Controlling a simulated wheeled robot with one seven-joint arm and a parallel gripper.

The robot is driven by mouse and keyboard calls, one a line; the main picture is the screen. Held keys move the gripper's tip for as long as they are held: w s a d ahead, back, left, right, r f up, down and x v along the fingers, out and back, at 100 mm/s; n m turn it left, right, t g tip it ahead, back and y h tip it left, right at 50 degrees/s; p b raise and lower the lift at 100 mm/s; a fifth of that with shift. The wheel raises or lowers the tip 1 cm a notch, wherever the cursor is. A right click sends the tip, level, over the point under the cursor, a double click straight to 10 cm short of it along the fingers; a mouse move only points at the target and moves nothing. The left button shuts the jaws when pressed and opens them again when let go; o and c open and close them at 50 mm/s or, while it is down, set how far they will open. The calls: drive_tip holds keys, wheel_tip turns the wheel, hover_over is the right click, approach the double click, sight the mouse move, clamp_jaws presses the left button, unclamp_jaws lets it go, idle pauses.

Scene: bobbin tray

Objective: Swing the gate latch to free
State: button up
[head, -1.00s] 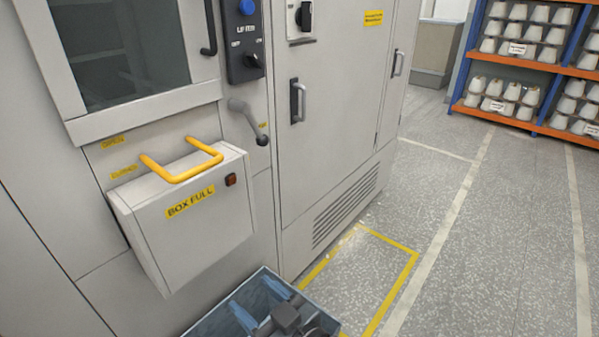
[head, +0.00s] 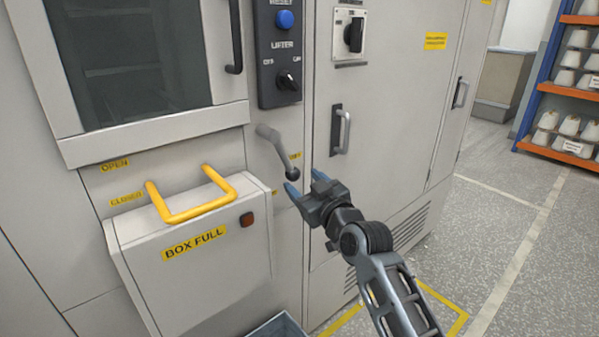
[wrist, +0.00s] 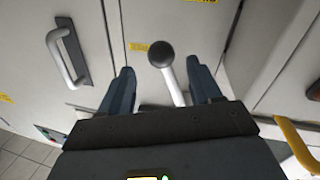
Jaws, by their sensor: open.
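The gate latch (head: 277,150) is a grey lever on the cabinet front, slanting down to the right to a dark round knob. A small yellow label lies just right of it, partly hidden by the lever. My gripper (head: 306,182) is open, with its blue-grey fingers just below and right of the knob in the head view. In the wrist view the latch's knob (wrist: 161,54) and rod show between the spread fingers of my gripper (wrist: 160,82). The jaws are not closed on it, and I cannot tell whether a finger touches it.
A box marked BOX FULL (head: 195,245) with a yellow handle (head: 190,215) juts out left of the latch. A lifter switch panel (head: 283,55) is above. A cabinet door handle (head: 340,130) is to the right. Open floor lies further right.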

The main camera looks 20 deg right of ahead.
sight(296, 177)
drive_tip(key=shift+w+a, duration=0.25)
drive_tip(key=shift+w, duration=1.25)
drive_tip(key=shift+w+a, duration=0.2)
drive_tip(key=shift+w, duration=1.3)
drive_tip(key=shift+c, duration=0.5)
clamp_jaws()
